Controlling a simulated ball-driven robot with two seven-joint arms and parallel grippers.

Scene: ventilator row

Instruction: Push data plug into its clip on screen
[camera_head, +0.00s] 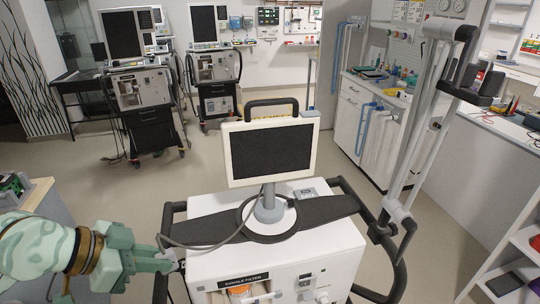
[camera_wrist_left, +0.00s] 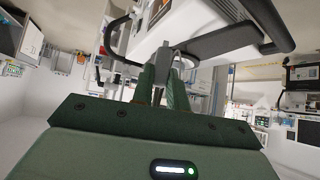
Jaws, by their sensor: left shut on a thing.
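The screen (camera_head: 271,152) is a dark panel in a cream frame, upright on a grey stand on top of the near ventilator (camera_head: 270,268). A dark cable (camera_head: 215,244) runs from the stand area to my left gripper (camera_head: 172,262). The gripper is beside the ventilator's left edge, below and left of the screen and apart from it. In the left wrist view its green fingers (camera_wrist_left: 164,88) are shut on a small grey piece, which looks like the data plug (camera_wrist_left: 163,60). The plug is mostly hidden by the fingers in the head view. I cannot make out the clip. My right gripper is out of view.
A black rail (camera_head: 397,280) runs around the ventilator's sides. A jointed grey arm (camera_head: 430,105) stands up at its right. Two more ventilators (camera_head: 140,88) (camera_head: 214,68) stand farther back. A counter (camera_head: 375,90) lies at the right rear. Floor between is clear.

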